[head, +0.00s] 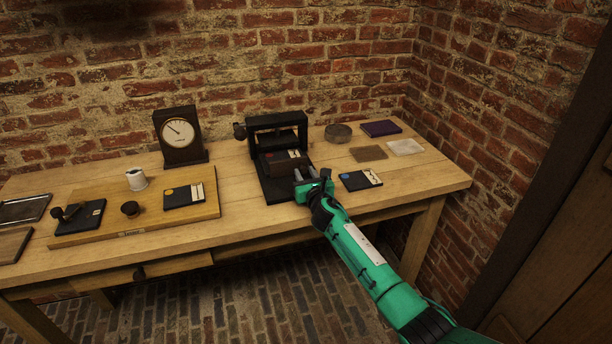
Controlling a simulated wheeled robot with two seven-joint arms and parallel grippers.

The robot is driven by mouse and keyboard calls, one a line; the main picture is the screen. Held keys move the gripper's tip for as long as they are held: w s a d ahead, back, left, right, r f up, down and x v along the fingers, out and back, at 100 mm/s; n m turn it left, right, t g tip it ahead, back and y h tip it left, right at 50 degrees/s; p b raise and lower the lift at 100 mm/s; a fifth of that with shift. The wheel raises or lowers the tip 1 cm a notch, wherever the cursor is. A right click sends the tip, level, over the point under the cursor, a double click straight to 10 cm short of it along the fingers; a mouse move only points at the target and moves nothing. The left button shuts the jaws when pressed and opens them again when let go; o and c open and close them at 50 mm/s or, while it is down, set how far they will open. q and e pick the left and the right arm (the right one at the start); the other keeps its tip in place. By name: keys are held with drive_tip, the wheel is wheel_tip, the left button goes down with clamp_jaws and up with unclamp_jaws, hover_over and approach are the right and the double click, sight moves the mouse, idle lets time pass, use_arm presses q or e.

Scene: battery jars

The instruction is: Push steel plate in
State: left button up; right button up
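A black press (249,127) with an upright frame stands near the back of the wooden table. Its dark bed (273,188) reaches toward the front edge. I cannot tell for certain which part is the steel plate. My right gripper (305,174) is at the front end of the bed, close to the block. Its two grey fingertips look apart, with nothing seen between them. I cannot tell whether it touches the block. My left gripper is out of view.
A dark labelled card or booklet (361,180) lies right of my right gripper. A round tin (338,133), a purple book (381,128) and flat sheets (405,147) lie behind it. A clock-like gauge (180,137) and a wooden board (150,217) with small items are left. Brick walls close the back and right.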

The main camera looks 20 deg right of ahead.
drive_tip(key=shift+o, duration=0.7)
drive_tip(key=shift+s, duration=0.55)
drive_tip(key=s+p, duration=0.1)
drive_tip(key=s, duration=0.3)
drive_tip(key=shift+s+d, duration=0.1)
drive_tip(key=shift+d, duration=0.05)
use_arm(q)
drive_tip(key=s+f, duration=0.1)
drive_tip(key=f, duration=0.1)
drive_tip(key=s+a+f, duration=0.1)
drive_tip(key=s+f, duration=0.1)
drive_tip(key=shift+p, duration=0.35)
use_arm(e)
drive_tip(key=s, duration=0.8)
drive_tip(key=shift+s, duration=0.3)
